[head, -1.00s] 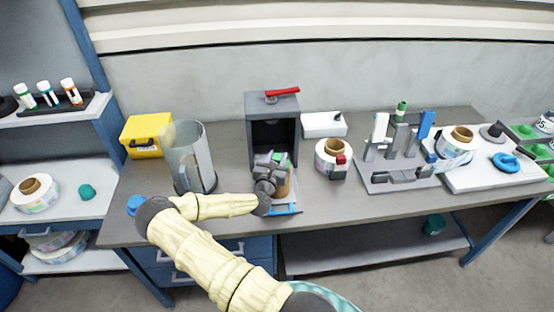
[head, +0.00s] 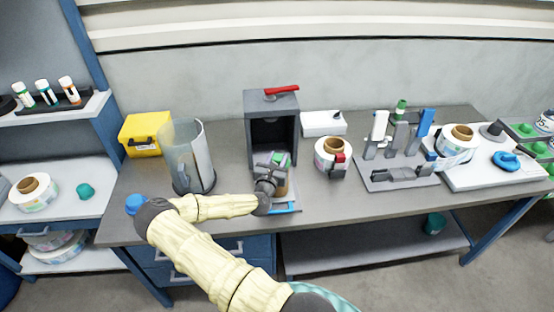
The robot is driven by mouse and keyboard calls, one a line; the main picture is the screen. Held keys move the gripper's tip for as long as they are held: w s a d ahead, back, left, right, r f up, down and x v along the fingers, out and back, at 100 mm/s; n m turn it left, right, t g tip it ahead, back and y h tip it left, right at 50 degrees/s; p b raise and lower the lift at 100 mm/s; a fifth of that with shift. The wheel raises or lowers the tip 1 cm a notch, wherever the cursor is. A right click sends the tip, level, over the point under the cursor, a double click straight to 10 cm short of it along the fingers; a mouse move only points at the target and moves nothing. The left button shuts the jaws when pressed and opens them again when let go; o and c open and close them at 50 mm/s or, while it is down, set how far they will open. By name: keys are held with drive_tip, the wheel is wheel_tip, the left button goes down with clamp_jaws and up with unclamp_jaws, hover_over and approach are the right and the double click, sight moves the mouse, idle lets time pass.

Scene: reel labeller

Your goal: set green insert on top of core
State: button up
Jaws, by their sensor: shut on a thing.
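My gripper (head: 277,165) is over the front of the grey box-shaped machine (head: 272,118) with the red lever. It is shut on the green insert (head: 281,158), of which only a small green patch shows. The brown core (head: 281,187) stands just below, on a blue-edged base plate (head: 284,208) in front of the machine. My wrist hides much of the core's left side. I cannot tell whether the insert touches the core.
A clear cylinder (head: 190,158) and yellow case (head: 144,136) stand at left. A label reel (head: 326,158), a white box (head: 322,123) and a grey tool rack (head: 398,177) stand at right. Bare bench (head: 330,205) lies right of the base plate.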

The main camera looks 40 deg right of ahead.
drive_tip(key=shift+f, duration=0.15)
drive_tip(key=o, duration=0.7)
drive_tip(key=shift+b+v, duration=0.75)
drive_tip(key=shift+v, duration=4.75)
